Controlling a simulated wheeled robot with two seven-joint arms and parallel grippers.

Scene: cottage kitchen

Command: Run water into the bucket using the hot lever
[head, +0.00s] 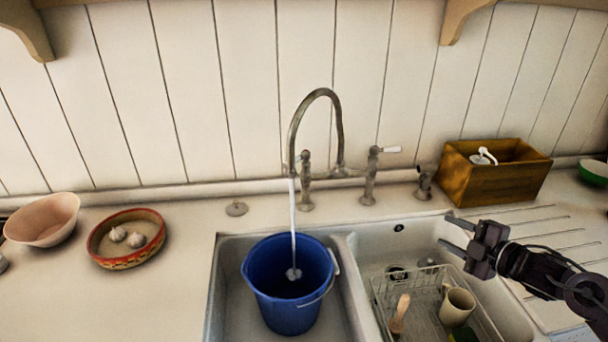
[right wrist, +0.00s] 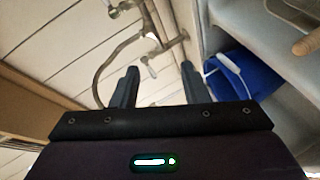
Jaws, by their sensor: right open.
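The blue bucket (head: 290,300) stands upright in the left sink basin. A thin stream of water (head: 293,225) falls from the arched tap spout (head: 318,92) into it. The right tap lever (head: 391,149) has a white handle turned out to the right. The left tap post (head: 305,182) stands behind the stream; its lever is hard to make out. No hot marking is readable. My right gripper (head: 457,237) is open and empty above the right basin's right edge, apart from the tap. The right wrist view shows its open fingers (right wrist: 160,84) with the bucket (right wrist: 240,75) beyond.
A dish rack (head: 415,318) with a mug (head: 457,306) and a brush sits in the right basin. A wooden box (head: 495,172) stands behind the drainboard. A garlic dish (head: 126,238) and a pink bowl (head: 43,220) are at left. The air before the tap is clear.

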